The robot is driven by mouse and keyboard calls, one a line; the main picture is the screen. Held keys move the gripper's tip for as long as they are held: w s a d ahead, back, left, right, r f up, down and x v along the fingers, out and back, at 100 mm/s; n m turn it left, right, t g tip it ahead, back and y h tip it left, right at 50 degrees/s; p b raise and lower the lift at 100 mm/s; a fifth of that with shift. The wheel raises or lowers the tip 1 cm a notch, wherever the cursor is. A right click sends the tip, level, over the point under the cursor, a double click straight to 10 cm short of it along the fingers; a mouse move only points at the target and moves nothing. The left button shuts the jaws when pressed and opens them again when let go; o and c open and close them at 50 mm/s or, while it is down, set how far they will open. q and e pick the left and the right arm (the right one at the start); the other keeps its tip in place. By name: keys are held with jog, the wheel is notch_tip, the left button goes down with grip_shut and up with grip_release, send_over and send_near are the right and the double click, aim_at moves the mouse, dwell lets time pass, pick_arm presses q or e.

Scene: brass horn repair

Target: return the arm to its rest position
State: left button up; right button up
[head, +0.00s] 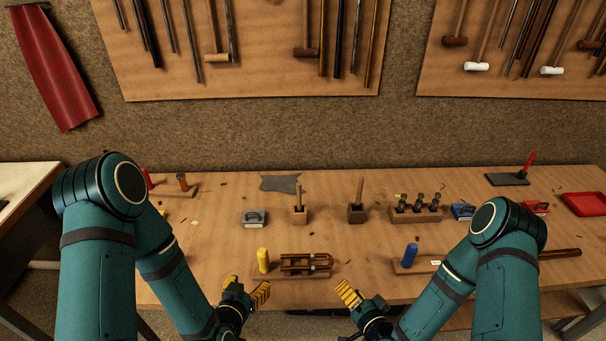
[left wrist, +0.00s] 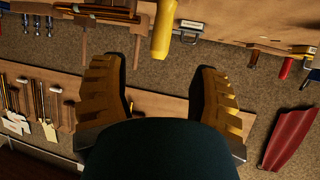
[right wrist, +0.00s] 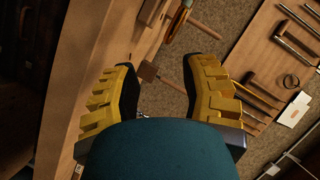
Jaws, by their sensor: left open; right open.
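My left gripper (head: 247,294) is low in the head view, in front of the bench's front edge. In the left wrist view its two yellow fingers (left wrist: 155,95) stand wide apart with nothing between them. My right gripper (head: 358,297) is at a similar height, right of the left one, by the bench front. In the right wrist view its yellow fingers (right wrist: 160,95) are apart and empty. Both teal arms are bent, with elbows raised at either side. The fingers in the head view are small and seen at an angle.
The wooden bench (head: 330,245) carries a yellow bottle (head: 263,260), a U-shaped brass tube (head: 306,262) on a board, a blue bottle (head: 410,255), wooden blocks and a red tray (head: 585,203). Tool boards (head: 270,85) hang on the wall.

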jog(key=f+g, duration=0.1)
jog(key=a+f+n+g+b, duration=0.1)
jog(key=s+f+n+g, duration=0.1)
jog(key=shift+a+f, duration=0.1)
jog(key=shift+a, duration=0.1)
pick_arm(q)
jog(key=s+d+f+n+g+b, duration=0.1)
jog(key=s+f+n+g+b, duration=0.2)
jog(key=s+f+g, duration=0.7)
jog(key=shift+s+d+f+n+h+b, duration=0.35)
jog(key=shift+f+n, duration=0.25)
jog(key=shift+f, duration=0.25)
pick_arm(e)
jog(key=s+a+f+n+g+h, duration=0.1)
jog(key=s+a+f+n+g, duration=0.1)
jog(key=s+g, duration=0.7)
jog(key=shift+s+a+f+n, duration=0.15)
jog(key=shift+s+f+n, duration=0.35)
jog(key=shift+n, duration=0.2)
